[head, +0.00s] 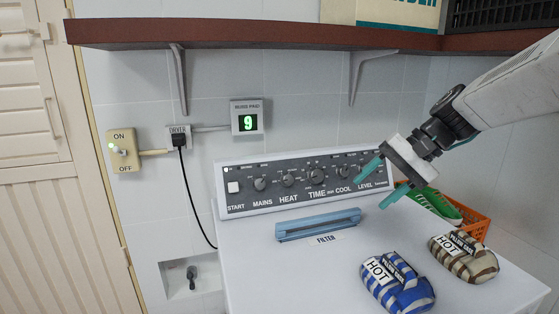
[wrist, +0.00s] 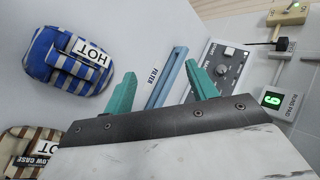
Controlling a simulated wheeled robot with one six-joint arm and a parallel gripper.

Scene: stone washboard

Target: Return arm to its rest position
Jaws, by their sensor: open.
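My gripper (head: 382,181) is open and empty, with two teal fingers. In the head view it hangs in the air at the right, in front of the right end of the control panel (head: 305,183) and above the white worktop. In the wrist view the fingers of my gripper (wrist: 160,88) stand apart with the blue filter bar (wrist: 168,78) seen beyond them. My arm (head: 500,90) reaches in from the upper right. No rest mark or cradle shows in either view.
A blue striped bundle (head: 397,284) and a brown striped bundle (head: 463,257) lie on the worktop (head: 270,280). An orange basket (head: 473,222) stands behind at the right. A brown shelf (head: 260,35) crosses above. The worktop's left front is clear.

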